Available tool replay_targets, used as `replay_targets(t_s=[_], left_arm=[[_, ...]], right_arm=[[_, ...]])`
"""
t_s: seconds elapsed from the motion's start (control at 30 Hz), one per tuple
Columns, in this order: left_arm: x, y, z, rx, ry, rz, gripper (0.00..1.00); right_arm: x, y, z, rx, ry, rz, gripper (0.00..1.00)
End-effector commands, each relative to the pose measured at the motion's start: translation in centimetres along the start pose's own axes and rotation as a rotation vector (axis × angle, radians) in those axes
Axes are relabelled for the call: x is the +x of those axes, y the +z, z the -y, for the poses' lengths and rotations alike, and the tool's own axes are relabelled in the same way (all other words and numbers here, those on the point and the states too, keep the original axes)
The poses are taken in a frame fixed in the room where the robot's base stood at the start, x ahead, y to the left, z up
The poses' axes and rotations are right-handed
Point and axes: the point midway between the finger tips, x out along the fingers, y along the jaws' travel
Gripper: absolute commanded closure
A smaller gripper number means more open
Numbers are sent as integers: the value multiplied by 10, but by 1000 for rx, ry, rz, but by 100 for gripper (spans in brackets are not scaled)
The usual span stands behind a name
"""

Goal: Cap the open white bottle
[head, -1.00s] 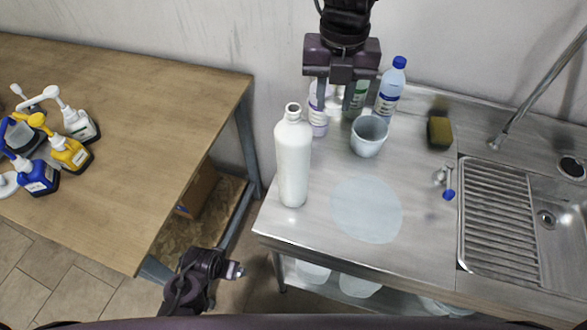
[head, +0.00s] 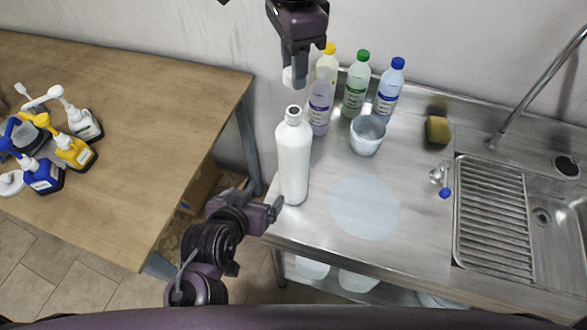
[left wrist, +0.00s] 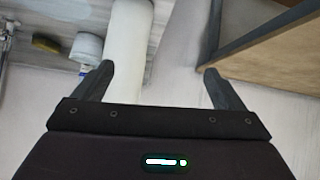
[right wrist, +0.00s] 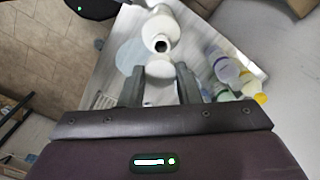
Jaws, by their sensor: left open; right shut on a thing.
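The open white bottle (head: 294,160) stands upright at the left edge of the metal counter, its dark mouth facing up. It also shows in the right wrist view (right wrist: 158,32) and, cut off, in the left wrist view (left wrist: 128,45). My right gripper (head: 294,84) is shut on a white cap (head: 288,76), held above and slightly behind the bottle mouth, apart from it. The cap also shows between the fingers in the right wrist view (right wrist: 160,68). My left gripper (head: 277,206) is open beside the bottle's lower left side, with the bottle ahead of its fingers (left wrist: 155,72).
Behind the bottle stand a purple-labelled bottle (head: 319,108), a green-capped bottle (head: 356,88), a blue-capped bottle (head: 390,88) and a grey cup (head: 367,135). A sponge (head: 437,130) and sink (head: 510,215) lie to the right. A wooden table (head: 130,120) with pump bottles is left.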

Motion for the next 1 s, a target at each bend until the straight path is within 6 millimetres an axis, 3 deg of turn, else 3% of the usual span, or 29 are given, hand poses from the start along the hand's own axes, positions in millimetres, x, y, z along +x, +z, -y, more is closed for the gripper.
replay_targets(t_s=[0.17,0.4,0.7,1.0], left_arm=[[4,-20,-35,-9,-19,-241,8],[-16,-37,-70,4,-104,-523,8],[-42,-44,-87,26,-179,-691,8],[-43,-44,-88,28,-185,-701,8]], right_arm=[[0,0,0,-18,1,0,91],[0,0,0,-17,2,-1,91],[0,0,0,-15,2,-1,91],[0,0,0,-15,2,-1,91]])
